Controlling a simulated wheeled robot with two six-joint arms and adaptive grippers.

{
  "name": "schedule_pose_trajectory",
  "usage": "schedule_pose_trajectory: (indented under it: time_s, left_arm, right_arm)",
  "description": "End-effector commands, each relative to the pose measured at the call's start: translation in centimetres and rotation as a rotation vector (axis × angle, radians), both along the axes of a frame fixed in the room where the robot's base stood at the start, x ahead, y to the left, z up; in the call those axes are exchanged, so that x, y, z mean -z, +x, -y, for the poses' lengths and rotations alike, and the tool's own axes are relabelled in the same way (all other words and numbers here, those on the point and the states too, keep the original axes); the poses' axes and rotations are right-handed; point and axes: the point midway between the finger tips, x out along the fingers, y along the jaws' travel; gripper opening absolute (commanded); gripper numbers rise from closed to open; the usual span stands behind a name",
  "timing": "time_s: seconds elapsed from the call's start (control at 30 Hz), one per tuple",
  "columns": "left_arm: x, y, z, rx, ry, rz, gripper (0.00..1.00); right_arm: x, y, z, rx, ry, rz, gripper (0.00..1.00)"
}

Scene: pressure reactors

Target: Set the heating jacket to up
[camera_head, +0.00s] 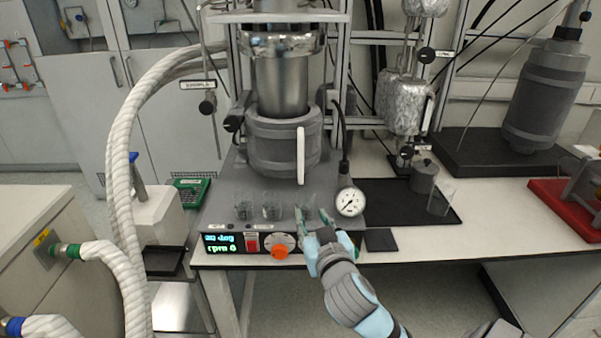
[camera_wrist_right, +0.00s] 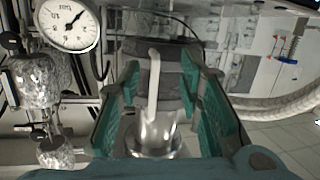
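The heating jacket (camera_head: 284,142) is a thick dark grey collar low around the silver reactor vessel (camera_head: 281,85). A white upright handle (camera_head: 301,155) is on its front. My right gripper (camera_head: 313,216) is open, below and in front of the jacket, with a visible gap to the handle. In the right wrist view, which looks upside down, the jacket (camera_wrist_right: 172,92) and the white handle (camera_wrist_right: 153,85) show between the two spread teal fingers. Nothing is held. My left gripper is not in view.
A control box with a display (camera_head: 219,243) and orange knob (camera_head: 279,251) is at the bench front. A pressure gauge (camera_head: 350,201) stands right of the gripper. Small glass beakers (camera_head: 271,206) stand below the jacket. A thick white hose (camera_head: 124,150) curves at left.

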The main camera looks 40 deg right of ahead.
Motion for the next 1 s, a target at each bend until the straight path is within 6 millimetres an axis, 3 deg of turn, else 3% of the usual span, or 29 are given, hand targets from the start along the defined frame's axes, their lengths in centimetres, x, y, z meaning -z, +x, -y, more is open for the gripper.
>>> schedule_pose_trajectory:
  time_s: [0.03,0.07,0.17,0.27,0.5,0.7,1.0]
  left_arm:
    - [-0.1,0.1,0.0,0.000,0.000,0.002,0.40]
    - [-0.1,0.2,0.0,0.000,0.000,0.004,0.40]
    - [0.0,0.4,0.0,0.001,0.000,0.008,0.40]
    - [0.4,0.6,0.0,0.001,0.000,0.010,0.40]
    - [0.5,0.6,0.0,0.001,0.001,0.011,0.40]
    - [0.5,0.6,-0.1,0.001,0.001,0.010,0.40]
    - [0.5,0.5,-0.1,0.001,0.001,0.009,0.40]
  right_arm:
    - [-3.4,-0.2,-0.1,0.005,-0.001,0.088,0.33]
    - [-4.8,-0.4,-0.1,0.007,0.002,0.129,0.33]
    - [-7.1,-0.4,0.0,0.013,0.007,0.197,0.33]
    - [-7.1,0.9,0.7,0.012,0.007,0.201,0.33]
    - [-7.2,7.1,3.6,0.012,0.009,0.198,0.33]
    - [-7.1,10.9,5.4,0.009,0.010,0.196,0.33]
    - [-7.0,12.2,6.1,0.008,0.010,0.195,0.33]
